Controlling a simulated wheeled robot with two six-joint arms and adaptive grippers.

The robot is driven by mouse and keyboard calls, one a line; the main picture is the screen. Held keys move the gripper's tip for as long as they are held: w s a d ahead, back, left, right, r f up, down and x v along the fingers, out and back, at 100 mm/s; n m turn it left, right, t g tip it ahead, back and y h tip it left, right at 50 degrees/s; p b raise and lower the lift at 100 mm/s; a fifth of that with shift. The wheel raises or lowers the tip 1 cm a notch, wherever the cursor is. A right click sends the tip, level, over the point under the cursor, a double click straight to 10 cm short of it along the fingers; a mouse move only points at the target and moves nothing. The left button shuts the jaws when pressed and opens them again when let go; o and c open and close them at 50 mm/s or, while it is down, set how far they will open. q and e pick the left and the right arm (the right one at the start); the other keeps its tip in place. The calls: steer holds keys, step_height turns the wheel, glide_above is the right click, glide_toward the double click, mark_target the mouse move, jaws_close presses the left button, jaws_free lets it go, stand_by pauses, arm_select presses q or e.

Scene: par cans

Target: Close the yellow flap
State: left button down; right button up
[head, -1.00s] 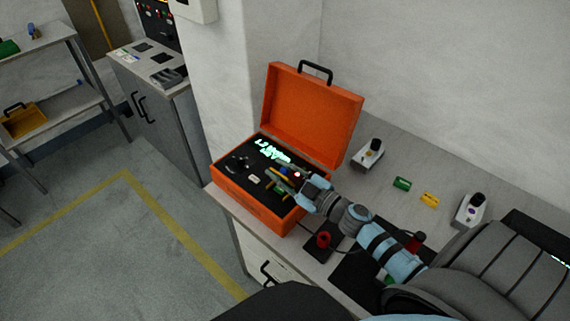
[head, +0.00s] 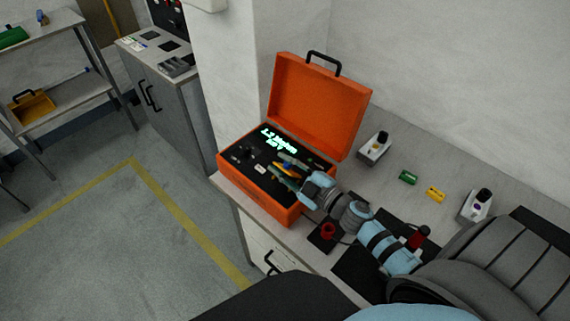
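An orange case (head: 255,195) stands on the bench with its lid (head: 320,100) raised. Its dark inner panel carries a lit green-white display (head: 278,139) and small controls. A small yellow-orange piece (head: 284,169), which looks like the yellow flap, shows on the panel between the fingers of my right gripper (head: 283,166). The fingers look spread apart, over the right part of the panel. They partly hide the piece, so its exact angle and any contact cannot be told. My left gripper is not in view.
On the bench right of the case lie a green block (head: 408,177) and a yellow block (head: 435,193). Two grey devices with black knobs (head: 374,147) (head: 475,206) stand nearby. The wall is close behind.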

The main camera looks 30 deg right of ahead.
steer(key=shift+o, duration=1)
steer(key=shift+d, duration=0.1)
steer(key=v, duration=1.2)
